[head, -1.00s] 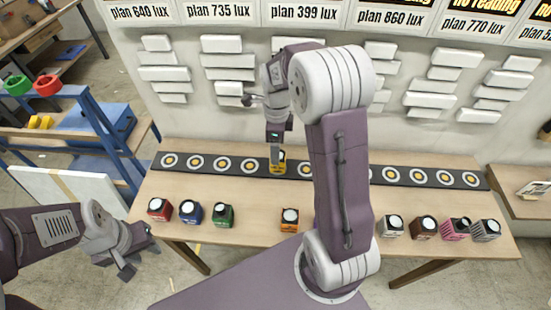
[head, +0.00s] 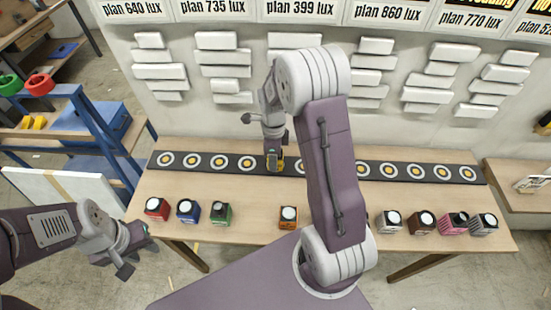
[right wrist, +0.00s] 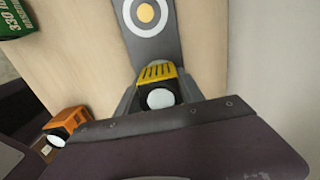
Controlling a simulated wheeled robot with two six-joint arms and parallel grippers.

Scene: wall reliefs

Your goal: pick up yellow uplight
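The yellow uplight (head: 282,166) stands on the dark strip with ringed targets on the table. It is partly hidden by my right gripper (head: 273,163), which points down at it. In the right wrist view the yellow uplight (right wrist: 157,73) has a slotted yellow top edge and a pale round lens. The grey fingers of my right gripper (right wrist: 158,90) lie on either side of it, close against it. I cannot tell whether they press on it. My left gripper (head: 137,258) is off the table's left end, fingers apart and empty.
Red (head: 157,208), blue (head: 188,211) and green (head: 221,213) uplights stand at the front left. An orange uplight (head: 288,217) is front middle, also in the right wrist view (right wrist: 68,122). Several more stand front right. White wall reliefs (head: 160,71) hang behind the table.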

